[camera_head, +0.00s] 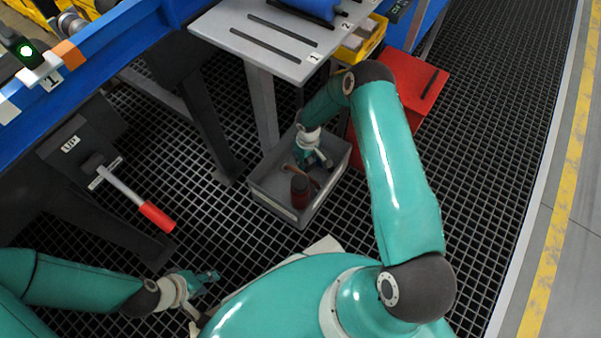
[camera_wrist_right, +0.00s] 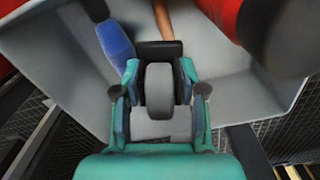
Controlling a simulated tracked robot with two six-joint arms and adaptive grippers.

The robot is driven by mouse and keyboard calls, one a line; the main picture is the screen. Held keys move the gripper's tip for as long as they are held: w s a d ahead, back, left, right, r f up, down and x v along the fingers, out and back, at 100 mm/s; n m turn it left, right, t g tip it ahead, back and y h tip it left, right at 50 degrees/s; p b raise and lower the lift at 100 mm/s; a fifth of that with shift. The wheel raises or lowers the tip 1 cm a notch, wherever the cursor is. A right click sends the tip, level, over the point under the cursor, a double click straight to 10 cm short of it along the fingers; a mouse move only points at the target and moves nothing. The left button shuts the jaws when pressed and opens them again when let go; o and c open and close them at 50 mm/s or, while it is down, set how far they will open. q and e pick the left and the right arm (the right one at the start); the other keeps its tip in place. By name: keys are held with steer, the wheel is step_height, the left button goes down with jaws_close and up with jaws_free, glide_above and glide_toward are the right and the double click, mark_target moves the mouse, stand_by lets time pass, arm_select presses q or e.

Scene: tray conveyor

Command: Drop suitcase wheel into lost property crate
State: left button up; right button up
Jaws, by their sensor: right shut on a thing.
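The grey crate (camera_head: 272,203) stands on the grid floor beside the table; in the right wrist view its pale inside (camera_wrist_right: 60,62) fills the background. My right gripper (camera_head: 317,162) is over the crate's opening, pointing down. In the right wrist view my right gripper (camera_wrist_right: 160,88) is shut on the grey suitcase wheel (camera_wrist_right: 159,92), which has dark side plates. The wheel is hard to make out in the head view. My left gripper (camera_head: 208,278) is empty, low at the left above the floor; its finger gap is too small to judge.
The crate holds a dark red, black-topped item (camera_head: 300,191), a blue-handled item (camera_wrist_right: 116,42) and a brown stick (camera_wrist_right: 162,18). A red box (camera_head: 412,82) and grey table (camera_head: 270,45) stand behind. A red-handled lever (camera_head: 155,216) juts out at left.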

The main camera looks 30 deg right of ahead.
steer(key=o, duration=1.3)
step_height(320, 180, up, 12)
steer(key=shift+f, duration=0.1)
steer(key=shift+s, duration=0.1)
